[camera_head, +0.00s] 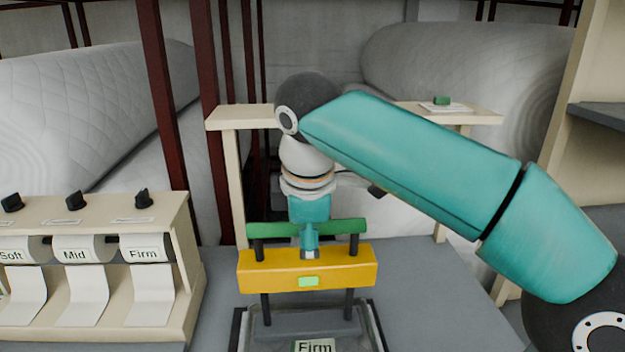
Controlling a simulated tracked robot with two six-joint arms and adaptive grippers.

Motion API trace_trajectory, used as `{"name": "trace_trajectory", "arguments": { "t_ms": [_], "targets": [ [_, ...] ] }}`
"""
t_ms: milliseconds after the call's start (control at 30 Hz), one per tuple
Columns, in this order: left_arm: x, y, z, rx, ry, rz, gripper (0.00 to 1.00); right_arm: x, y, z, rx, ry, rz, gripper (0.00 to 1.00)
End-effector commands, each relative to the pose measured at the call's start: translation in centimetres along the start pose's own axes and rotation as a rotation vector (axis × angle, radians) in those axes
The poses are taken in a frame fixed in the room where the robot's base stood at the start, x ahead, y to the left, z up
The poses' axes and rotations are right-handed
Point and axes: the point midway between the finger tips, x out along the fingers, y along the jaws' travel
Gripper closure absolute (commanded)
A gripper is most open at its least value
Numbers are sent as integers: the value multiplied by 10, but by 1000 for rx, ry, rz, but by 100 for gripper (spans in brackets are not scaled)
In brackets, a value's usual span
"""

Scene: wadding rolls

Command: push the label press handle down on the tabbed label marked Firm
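The label press stands on the grey table at lower centre. Its green handle bar (347,226) spans two dark posts above a yellow crosspiece (265,272), with a visible gap between bar and crosspiece. A dark plate (290,324) sits lower on the posts. A tabbed label reading "Firm" (314,346) lies below the plate, cut off by the bottom edge. My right gripper (309,250) points down at the middle of the handle, overlapping it in view. Its fingers look together; whether they touch the bar is unclear. My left gripper is out of view.
A cream dispenser (185,215) with Soft, Mid and Firm label rolls and black knobs stands at left. A cream shelf (225,118) behind holds a small green item (442,101). Large quilted wadding rolls (95,110) lie behind dark red posts. The table right of the press is clear.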

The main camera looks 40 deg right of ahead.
Motion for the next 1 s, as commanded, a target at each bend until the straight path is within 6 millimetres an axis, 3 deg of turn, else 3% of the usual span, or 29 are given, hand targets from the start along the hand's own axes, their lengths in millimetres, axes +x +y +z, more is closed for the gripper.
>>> {"name": "trace_trajectory", "arguments": {
  "t_ms": [1000],
  "targets": [
    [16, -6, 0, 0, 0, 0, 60, 22, -6, 0, 1, -1, 3, 73]
  ]
}}
